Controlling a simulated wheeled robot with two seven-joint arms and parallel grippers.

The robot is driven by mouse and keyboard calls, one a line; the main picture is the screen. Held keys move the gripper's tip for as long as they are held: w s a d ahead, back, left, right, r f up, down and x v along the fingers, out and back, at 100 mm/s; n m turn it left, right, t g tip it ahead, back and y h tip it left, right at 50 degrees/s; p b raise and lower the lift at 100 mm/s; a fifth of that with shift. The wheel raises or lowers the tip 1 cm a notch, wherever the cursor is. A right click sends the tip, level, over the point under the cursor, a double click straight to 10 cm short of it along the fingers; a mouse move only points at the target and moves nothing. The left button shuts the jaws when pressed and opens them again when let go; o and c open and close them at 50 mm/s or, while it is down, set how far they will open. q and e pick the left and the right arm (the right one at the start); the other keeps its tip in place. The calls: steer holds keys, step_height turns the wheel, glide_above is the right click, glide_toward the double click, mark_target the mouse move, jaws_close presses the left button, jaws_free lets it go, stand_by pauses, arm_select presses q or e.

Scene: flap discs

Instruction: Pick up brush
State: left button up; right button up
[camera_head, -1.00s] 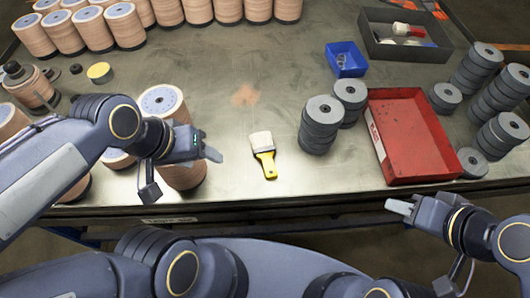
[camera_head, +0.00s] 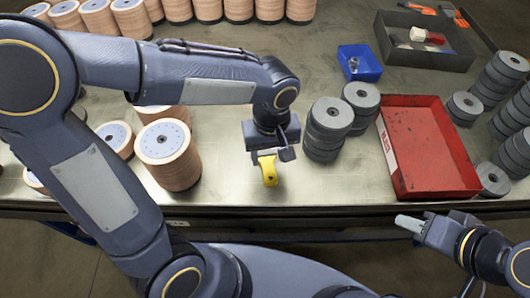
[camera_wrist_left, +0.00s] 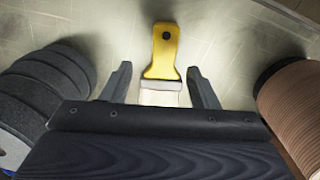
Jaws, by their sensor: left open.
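The brush has a yellow handle (camera_head: 269,172) that shows below my left gripper (camera_head: 266,152) in the head view. The gripper hides its bristle end there. In the left wrist view the brush (camera_wrist_left: 162,52) lies on the table between the two open fingers of my left gripper (camera_wrist_left: 160,85), handle pointing away and pale bristle end toward the palm. The fingers stand apart from it on both sides. My right gripper (camera_head: 408,222) is at the table's front right, away from the brush; the gap between its fingers is not clear.
Stacks of grey discs (camera_head: 327,130) stand close to the right of my left gripper. Tan disc stacks (camera_head: 168,155) stand to its left. A red tray (camera_head: 425,150), a blue bin (camera_head: 359,63) and a dark box (camera_head: 425,40) are further right. Table in front of the brush is bare.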

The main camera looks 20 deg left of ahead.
mark_target(268, 166)
arm_select(q)
steer(key=f, duration=0.5)
steer(key=shift+a, duration=0.25)
steer(key=shift+r, duration=0.1)
steer(key=c, duration=1.1)
steer(key=shift+o, duration=0.2)
